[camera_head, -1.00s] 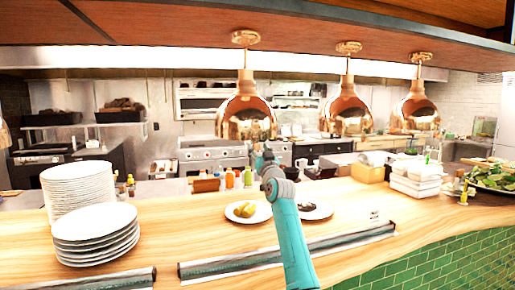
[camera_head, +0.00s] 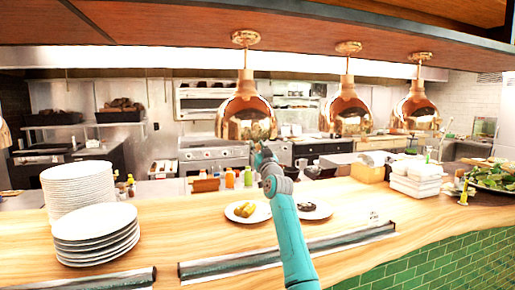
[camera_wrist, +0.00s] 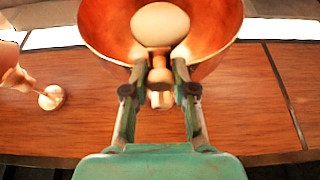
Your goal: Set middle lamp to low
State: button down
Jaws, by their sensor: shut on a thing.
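Three copper dome lamps hang in a row from the wooden overhead: a left one (camera_head: 246,112), a middle one (camera_head: 346,112) and a right one (camera_head: 416,108). My teal arm rises from the counter's front, and my gripper (camera_head: 262,156) shows just under the left of these three lamps. In the wrist view my gripper (camera_wrist: 160,72) is shut on a small copper-coloured knob (camera_wrist: 160,77) below the pale round bulb (camera_wrist: 160,25) of a copper lamp (camera_wrist: 218,28). The fingers hide the knob's sides. Its setting cannot be read.
The wooden counter (camera_head: 160,228) holds a stack of white plates (camera_head: 96,232) at left. Two plates of food, a left one (camera_head: 247,220) and a right one (camera_head: 315,216), stand beside my arm. White containers (camera_head: 415,178) stand at right.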

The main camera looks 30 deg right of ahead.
notch_tip(320, 180, down, 9)
jog(key=shift+r, duration=0.15)
jog(key=c, duration=0.9)
grip_release()
jog(key=shift+c, duration=0.2)
jog(key=v, duration=1.2)
jog(key=shift+r, duration=0.15)
